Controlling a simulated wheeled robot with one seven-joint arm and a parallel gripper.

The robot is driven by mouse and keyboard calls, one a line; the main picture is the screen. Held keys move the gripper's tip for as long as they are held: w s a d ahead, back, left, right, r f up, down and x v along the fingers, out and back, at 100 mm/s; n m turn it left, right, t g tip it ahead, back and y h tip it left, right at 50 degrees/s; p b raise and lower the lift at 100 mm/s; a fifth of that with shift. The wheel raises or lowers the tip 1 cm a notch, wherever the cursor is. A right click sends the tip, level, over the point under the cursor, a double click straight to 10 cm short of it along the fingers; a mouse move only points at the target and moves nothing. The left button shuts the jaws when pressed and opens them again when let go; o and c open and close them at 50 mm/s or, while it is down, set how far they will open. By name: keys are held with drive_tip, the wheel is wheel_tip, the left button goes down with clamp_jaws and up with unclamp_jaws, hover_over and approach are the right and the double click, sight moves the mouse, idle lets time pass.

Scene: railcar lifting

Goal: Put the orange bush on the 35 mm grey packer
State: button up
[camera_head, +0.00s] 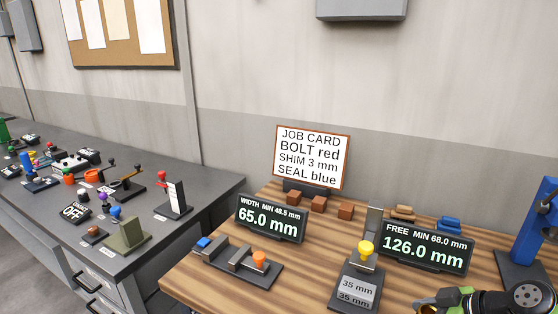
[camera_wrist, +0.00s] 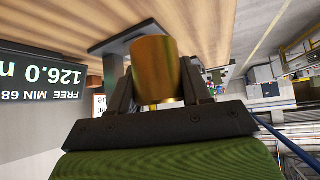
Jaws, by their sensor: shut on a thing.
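My gripper (camera_wrist: 156,100) is shut on a golden-brown cylinder, which I take for the orange bush (camera_wrist: 154,70). In the head view my gripper (camera_head: 428,302) is low at the right, above the wooden bench, and the bush is hard to make out. A grey block labelled 35 mm (camera_head: 357,291), which looks like the packer, is on a dark stand left of my gripper. A yellow knob (camera_head: 366,248) shows above it, near an upright grey post (camera_head: 374,222). The held bush is apart from the 35 mm block.
A 126.0 mm display (camera_head: 427,247) stands behind my gripper, and a blue upright tool (camera_head: 535,225) at right. Brown blocks (camera_head: 318,204) lie behind.

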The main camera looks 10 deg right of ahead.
drive_tip(key=w+a+m+h+p, duration=0.1)
drive_tip(key=w+a+m, duration=0.1)
drive_tip(key=w+a, duration=0.3)
drive_tip(key=w+a+f+m+t+h+p, duration=0.1)
drive_tip(key=w+a, duration=0.4)
drive_tip(key=a, duration=0.8)
drive_tip(key=shift+w+a+m+h+p, duration=0.2)
drive_tip(key=shift+m+h+p, duration=0.1)
drive_tip(key=shift+m+p, duration=0.1)
drive_tip(key=shift+d+f, duration=0.1)
